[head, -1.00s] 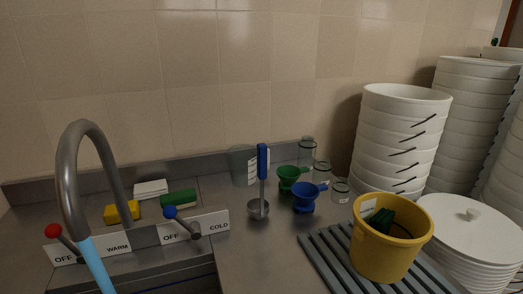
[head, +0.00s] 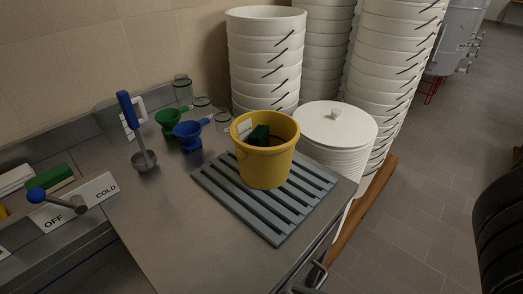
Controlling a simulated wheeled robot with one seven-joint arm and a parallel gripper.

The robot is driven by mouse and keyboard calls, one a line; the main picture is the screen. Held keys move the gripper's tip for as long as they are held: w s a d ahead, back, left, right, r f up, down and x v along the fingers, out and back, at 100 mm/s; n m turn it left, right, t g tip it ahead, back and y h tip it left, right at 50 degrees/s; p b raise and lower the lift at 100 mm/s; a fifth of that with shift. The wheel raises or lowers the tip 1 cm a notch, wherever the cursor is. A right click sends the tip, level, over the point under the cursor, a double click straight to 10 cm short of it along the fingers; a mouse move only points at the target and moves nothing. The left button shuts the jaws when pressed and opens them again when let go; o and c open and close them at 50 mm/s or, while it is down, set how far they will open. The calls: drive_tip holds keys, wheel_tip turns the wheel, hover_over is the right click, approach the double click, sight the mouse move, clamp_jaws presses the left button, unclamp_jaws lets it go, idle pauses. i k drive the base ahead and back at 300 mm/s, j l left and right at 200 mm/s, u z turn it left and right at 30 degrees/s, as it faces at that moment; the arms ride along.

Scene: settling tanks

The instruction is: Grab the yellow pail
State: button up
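The yellow pail (head: 265,165) stands upright on a grey slatted rack (head: 224,192) on the steel counter, near the counter's right end. A dark green object (head: 258,136) shows inside the pail, and a pale label is on its inner wall. The pail's lower contents are hidden by its front wall. My gripper is not in view.
White buckets (head: 265,60) stand in tall stacks behind the pail. A stack of white lids (head: 338,130) is right of it. Green (head: 172,118) and blue (head: 188,134) funnels and a ladle (head: 144,160) stand left. The counter front (head: 165,235) is bare; tiled floor (head: 425,190) lies right.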

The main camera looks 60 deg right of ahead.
sight(263, 168)
drive_tip(key=j+z, duration=0.1)
drive_tip(key=j, duration=0.35)
drive_tip(key=i+j+z, duration=0.1)
drive_tip(key=j, duration=0.4)
drive_tip(key=z, duration=1.4)
